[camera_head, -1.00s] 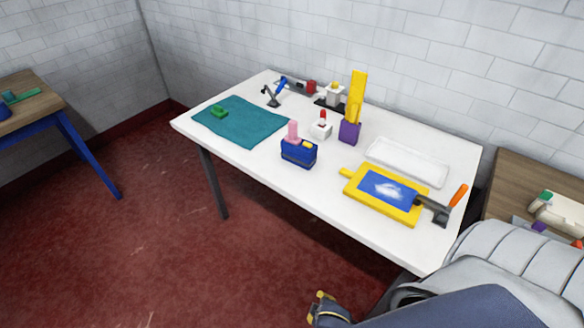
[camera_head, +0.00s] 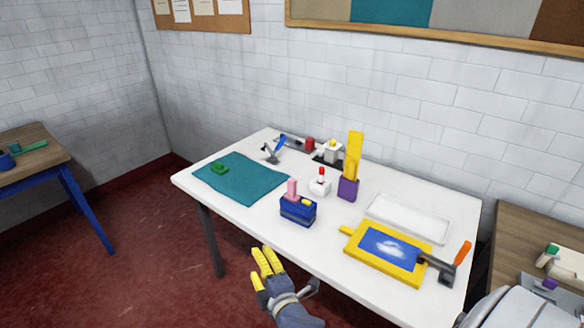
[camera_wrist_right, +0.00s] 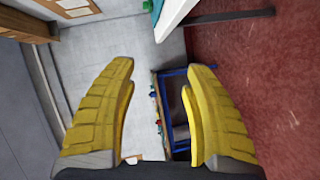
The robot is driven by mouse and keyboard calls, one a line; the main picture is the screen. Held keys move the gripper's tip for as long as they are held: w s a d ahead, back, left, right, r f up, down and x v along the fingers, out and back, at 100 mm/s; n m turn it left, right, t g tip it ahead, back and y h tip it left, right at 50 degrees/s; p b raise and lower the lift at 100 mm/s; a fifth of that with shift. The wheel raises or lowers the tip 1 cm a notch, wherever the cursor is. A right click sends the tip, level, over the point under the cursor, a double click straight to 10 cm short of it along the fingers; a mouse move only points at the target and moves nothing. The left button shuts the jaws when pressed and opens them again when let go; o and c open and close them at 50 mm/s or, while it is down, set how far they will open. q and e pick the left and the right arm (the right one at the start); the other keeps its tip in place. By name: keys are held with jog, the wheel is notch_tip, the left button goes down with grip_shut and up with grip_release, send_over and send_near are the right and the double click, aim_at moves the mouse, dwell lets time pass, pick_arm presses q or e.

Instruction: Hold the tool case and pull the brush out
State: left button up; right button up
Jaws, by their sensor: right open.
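A dark blue case (camera_head: 298,212) stands upright near the table's front edge in the head view. A pink upright piece (camera_head: 291,188) and a small yellow piece stick out of its top; I cannot tell which is the brush. A purple holder (camera_head: 348,189) with a tall yellow piece (camera_head: 354,157) stands further back to its right. My right gripper (camera_head: 261,265) is open and empty in front of the table's front edge, apart from the blue case. Its yellow fingers are spread in the right wrist view (camera_wrist_right: 160,72), with nothing between them. My left gripper is out of view.
The white table (camera_head: 330,228) carries a teal cloth (camera_head: 245,180) at left, and a yellow frame (camera_head: 358,250), a white tray (camera_head: 408,217) and an orange-handled tool (camera_head: 462,255) at right. A small white bottle (camera_head: 320,185) stands close behind the blue case.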

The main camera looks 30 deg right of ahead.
jog(key=w+a+r+n+t+y, duration=0.1)
jog(key=w+a+r+n+y, duration=0.3)
jog(key=a+r+n+y, duration=0.4)
jog(key=w+a+r+n+t+y, duration=0.1)
jog(key=w+a+r+n+y, duration=0.45)
jog(key=a+n, duration=0.45)
jog(key=a+r+n+g+y, duration=0.2)
jog(key=a+n+g+y, duration=0.35)
jog(key=n, duration=0.35)
notch_tip(320, 180, up, 5)
jog(key=n+g+h, duration=1.2)
jog(key=n+h, duration=0.5)
jog(key=h, duration=0.1)
send_over(292, 189)
jog(key=w, duration=0.1)
jog(key=f, duration=1.6)
jog(key=shift+w+d+f, duration=0.15)
jog(key=shift+d+f, duration=0.1)
jog(key=shift+d, duration=0.15)
